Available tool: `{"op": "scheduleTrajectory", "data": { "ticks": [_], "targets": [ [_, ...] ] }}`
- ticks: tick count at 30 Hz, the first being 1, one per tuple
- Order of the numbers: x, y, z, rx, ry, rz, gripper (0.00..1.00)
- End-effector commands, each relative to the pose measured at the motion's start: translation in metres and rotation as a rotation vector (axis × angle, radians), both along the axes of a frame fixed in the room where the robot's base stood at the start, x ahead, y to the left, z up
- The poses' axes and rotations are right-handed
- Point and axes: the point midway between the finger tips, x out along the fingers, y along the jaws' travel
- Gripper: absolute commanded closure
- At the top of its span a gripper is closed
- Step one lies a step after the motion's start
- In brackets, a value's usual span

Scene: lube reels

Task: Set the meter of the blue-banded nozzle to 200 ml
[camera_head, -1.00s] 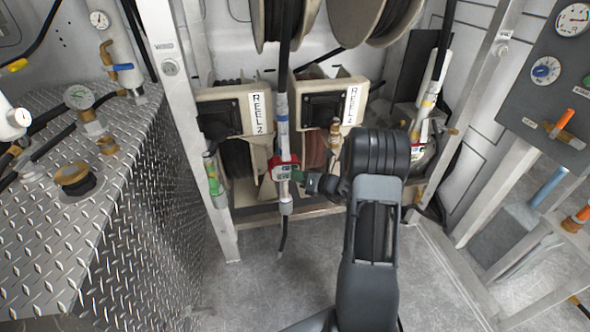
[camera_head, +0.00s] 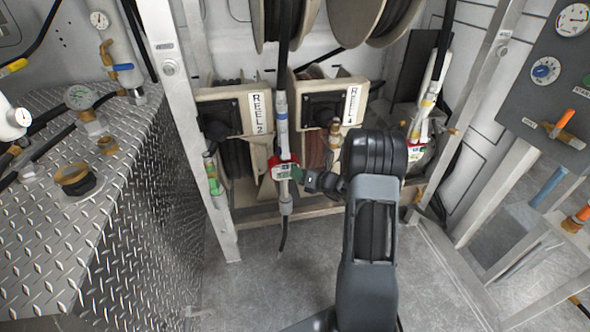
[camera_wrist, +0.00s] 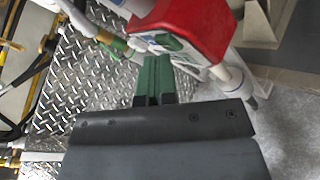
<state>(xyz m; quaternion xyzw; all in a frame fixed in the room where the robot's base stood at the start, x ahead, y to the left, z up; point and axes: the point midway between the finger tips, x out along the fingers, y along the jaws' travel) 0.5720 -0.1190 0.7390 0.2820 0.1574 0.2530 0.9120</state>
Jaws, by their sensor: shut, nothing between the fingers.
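The blue-banded nozzle (camera_head: 282,120) hangs upright from a dark hose in front of the reel boxes. Its red meter (camera_head: 284,158) with a pale face (camera_head: 282,171) sits low on it. In the wrist view the red meter (camera_wrist: 195,24) fills the upper middle, with its face tilted away, so the reading cannot be made out. My gripper (camera_head: 298,174) is shut and empty, with its tips at the right edge of the meter face. In the wrist view its green fingers (camera_wrist: 154,68) lie together just below the meter's face edge; whether they touch it is unclear.
A second nozzle with a yellow band (camera_head: 427,103) hangs at the right by the frame post. A green-banded one (camera_head: 211,172) hangs at the left post. The diamond-plate tank (camera_head: 110,190) stands left. The Reel 2 box (camera_head: 232,95) is behind. Open floor lies in front.

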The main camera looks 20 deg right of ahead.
Motion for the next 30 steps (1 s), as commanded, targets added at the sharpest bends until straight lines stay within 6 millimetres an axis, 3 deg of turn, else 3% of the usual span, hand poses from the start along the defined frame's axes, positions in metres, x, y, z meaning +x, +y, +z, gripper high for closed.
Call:
{"op": "scheduleTrajectory", "data": {
  "ticks": [14,30],
  "targets": [
    [-0.002,0.0,0.0,0.0,0.0,0.0,1.0],
    [-0.022,0.005,0.0,-0.001,-0.001,0.0,1.0]
  ]
}}
